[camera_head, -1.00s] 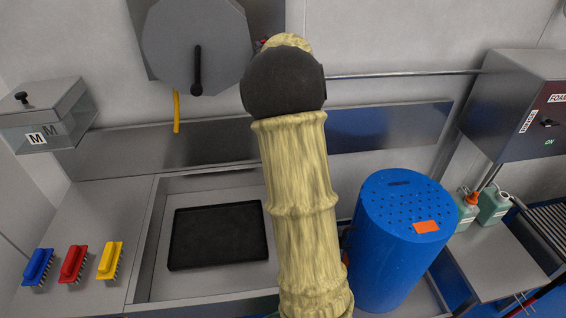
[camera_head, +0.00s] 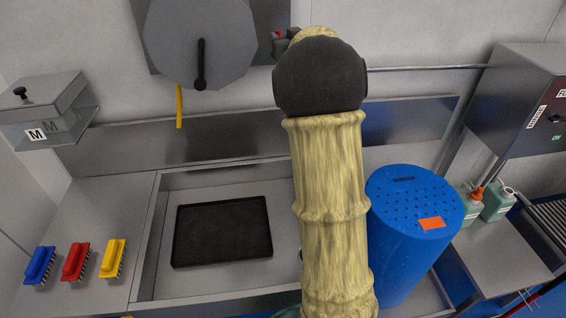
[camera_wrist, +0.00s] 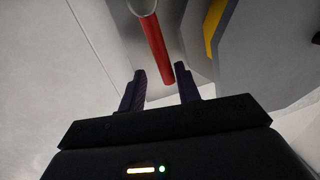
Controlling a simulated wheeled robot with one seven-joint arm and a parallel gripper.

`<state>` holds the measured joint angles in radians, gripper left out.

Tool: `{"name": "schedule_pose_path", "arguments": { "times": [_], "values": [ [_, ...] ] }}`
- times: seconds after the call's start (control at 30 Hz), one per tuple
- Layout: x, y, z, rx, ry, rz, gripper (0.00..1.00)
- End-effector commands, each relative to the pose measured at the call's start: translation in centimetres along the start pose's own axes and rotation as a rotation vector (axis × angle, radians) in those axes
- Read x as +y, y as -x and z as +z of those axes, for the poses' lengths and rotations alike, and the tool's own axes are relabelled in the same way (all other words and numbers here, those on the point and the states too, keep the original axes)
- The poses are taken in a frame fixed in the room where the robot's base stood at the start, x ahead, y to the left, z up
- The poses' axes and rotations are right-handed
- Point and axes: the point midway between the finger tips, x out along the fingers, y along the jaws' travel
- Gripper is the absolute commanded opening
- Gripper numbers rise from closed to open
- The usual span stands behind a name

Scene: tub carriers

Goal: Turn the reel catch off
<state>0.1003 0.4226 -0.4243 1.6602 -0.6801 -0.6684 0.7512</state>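The grey eight-sided reel (camera_head: 225,45) is on the back wall, with a black crank handle (camera_head: 201,65) on its face. Right of it, a small grey fitting with a red part (camera_head: 277,34) shows beside my arm; I take it for the reel catch. In the wrist view a red bar (camera_wrist: 157,48) with a pale round end hangs ahead. My gripper (camera_wrist: 163,76) is open, and the bar's lower end appears between its two dark fingers. I see no contact, and the depth between them is unclear. My arm hides the gripper in the head view.
A yellow hose (camera_head: 179,106) hangs below the reel; the reel also fills the right of the wrist view (camera_wrist: 260,60). Below are a sink with a black tray (camera_head: 222,231), several brushes (camera_head: 75,261), and a blue drum (camera_head: 407,240). A steel cabinet (camera_head: 520,95) is at right.

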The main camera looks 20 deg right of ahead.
Motion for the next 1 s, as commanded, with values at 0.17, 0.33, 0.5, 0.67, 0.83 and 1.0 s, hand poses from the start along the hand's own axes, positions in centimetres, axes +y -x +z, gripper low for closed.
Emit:
{"name": "schedule_pose_path", "arguments": {
  "times": [0.17, 0.33, 0.5, 0.67, 0.83, 1.0],
  "values": [
    [-0.1, 2.5, 0.2, 0.002, 0.0, -0.001, 0.33],
    [0.0, 5.2, 0.2, 0.003, 0.0, 0.0, 0.33],
    [0.1, 8.0, 0.1, 0.003, 0.001, 0.001, 0.33],
    [0.0, 10.5, 0.1, 0.003, 0.001, 0.0, 0.33],
    [0.0, 13.2, 0.1, 0.003, 0.0, 0.0, 0.33],
    [-0.1, 15.5, 0.5, -0.007, -0.001, 0.002, 0.33]
  ]
}}
